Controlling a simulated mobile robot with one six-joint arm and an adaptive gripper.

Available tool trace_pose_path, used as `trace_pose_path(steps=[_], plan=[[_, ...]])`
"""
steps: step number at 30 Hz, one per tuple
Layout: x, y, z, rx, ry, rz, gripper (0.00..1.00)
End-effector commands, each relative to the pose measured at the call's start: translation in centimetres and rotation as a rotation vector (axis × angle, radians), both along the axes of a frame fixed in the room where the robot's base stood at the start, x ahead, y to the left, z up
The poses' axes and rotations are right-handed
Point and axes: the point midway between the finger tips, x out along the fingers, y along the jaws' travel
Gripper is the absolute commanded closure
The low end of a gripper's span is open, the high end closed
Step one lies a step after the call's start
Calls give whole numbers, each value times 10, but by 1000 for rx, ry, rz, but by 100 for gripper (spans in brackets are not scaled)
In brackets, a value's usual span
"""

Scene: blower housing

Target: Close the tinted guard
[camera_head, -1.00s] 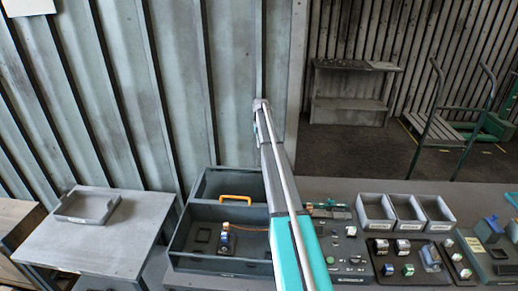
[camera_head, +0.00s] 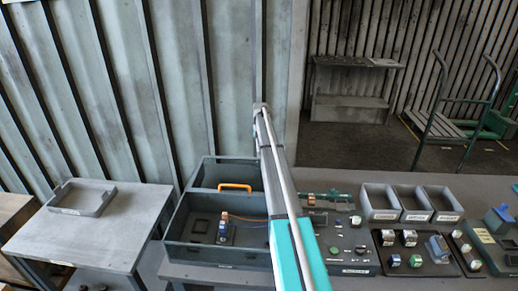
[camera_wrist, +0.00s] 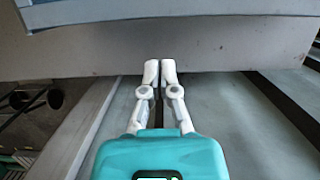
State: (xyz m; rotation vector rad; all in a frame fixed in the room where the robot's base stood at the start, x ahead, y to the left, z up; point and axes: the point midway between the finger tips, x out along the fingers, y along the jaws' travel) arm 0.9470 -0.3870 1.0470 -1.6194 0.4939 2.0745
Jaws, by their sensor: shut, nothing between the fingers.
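A dark grey open housing (camera_head: 178,250) stands on the bench, left of my arm. An orange handle (camera_head: 235,186) sits on the panel between its rear and front parts. I cannot tell for certain which part is the tinted guard; a raised panel at the rear of the housing may be it. A small blue part (camera_head: 223,231) stands inside the front part, with an orange wire. My arm extends over the housing's right side, its end high against the wall. In the wrist view my gripper (camera_wrist: 160,66) is shut and empty, facing a plain grey surface (camera_wrist: 200,48).
A control panel (camera_head: 350,255) with knobs lies right of the housing. Grey bins (camera_head: 412,216) and panels with small switches lie farther right. A side table (camera_head: 95,235) with a shallow tray (camera_head: 83,210) stands at left. The corrugated wall (camera_head: 160,90) is close behind the housing.

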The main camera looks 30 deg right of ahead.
Motion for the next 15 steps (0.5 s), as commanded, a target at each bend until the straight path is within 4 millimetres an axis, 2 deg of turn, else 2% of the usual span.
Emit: trace_pose_path(steps=[1,5,9,15], plan=[[-1,1,-8,0,0,0,100],[-3,2,-18,0,0,0,100],[-20,13,-15,0,0,0,100],[-34,21,-14,0,0,-1,100]])
